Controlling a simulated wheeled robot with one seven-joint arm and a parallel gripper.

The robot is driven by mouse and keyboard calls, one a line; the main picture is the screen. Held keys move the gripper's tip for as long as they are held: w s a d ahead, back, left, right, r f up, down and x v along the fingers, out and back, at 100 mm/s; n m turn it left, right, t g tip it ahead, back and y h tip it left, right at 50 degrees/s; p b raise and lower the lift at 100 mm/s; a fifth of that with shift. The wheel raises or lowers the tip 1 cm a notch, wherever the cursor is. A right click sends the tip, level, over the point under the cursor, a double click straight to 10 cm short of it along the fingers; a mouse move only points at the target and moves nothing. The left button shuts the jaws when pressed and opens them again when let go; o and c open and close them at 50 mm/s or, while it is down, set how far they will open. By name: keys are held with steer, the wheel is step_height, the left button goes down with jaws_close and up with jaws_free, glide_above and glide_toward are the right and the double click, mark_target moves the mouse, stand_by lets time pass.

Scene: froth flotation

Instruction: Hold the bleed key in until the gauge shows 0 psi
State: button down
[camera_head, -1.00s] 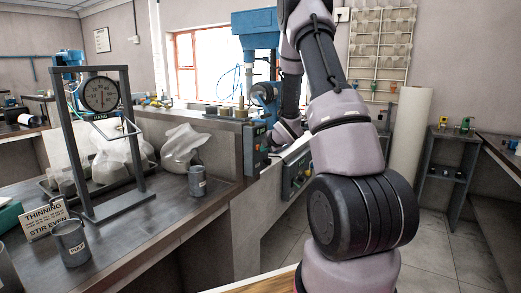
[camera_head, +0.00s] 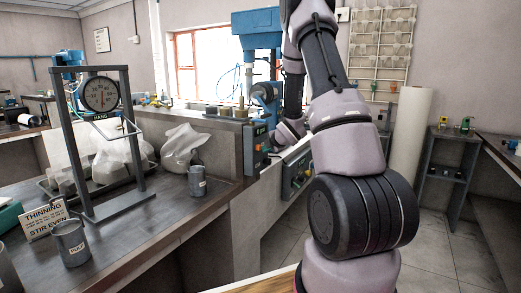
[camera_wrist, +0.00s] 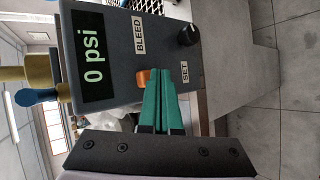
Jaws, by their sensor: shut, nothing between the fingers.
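The gauge box (camera_wrist: 115,24) fills the upper left of the wrist view, turned on its side. Its green display (camera_wrist: 93,60) reads 0 psi. The orange bleed key (camera_wrist: 142,79) sits below the BLEED label. My gripper (camera_wrist: 155,74) is shut and empty, its green fingertips right at the key and covering part of it. I cannot tell from this view how far the key is pressed in. In the head view a dark control box (camera_head: 256,149) stands at the bench end; my gripper is hidden there behind my arm.
A black knob (camera_wrist: 189,35) labelled SET is on the same face. A blue lever (camera_wrist: 35,97) and brass fittings stick out beside the box. In the head view, a hanging scale (camera_head: 100,94), bags and mugs (camera_head: 71,243) stand on the left bench.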

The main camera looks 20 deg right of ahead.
steer(key=shift+s+d, duration=0.25)
steer(key=shift+s, duration=0.1)
steer(key=s+d, duration=0.1)
steer(key=s, duration=0.1)
steer(key=s+d, duration=0.2)
stand_by(0.5)
steer(key=s+a+r+m+g+h, duration=0.1)
steer(key=s+a+r+m, duration=0.2)
steer(key=s+r+m, duration=0.55)
steer(key=s+a+r+m+g+h, duration=0.1)
steer(key=s+a+r+m+h, duration=0.3)
steer(key=r, duration=0.7)
steer(key=s+a+r+m+g+y, duration=0.1)
steer(key=s+a+r+m+y, duration=0.1)
steer(key=s+a+m, duration=0.4)
steer(key=s+a+r+m+g+y, duration=0.1)
steer(key=s+a+r+m+y, duration=0.2)
steer(key=s, duration=1.3)
steer(key=a+m+y, duration=0.1)
steer(key=a+m, duration=0.1)
steer(key=m, duration=0.1)
steer(key=shift+a+r+g, duration=0.2)
steer(key=shift+a+g, duration=0.1)
steer(key=shift+a, duration=0.1)
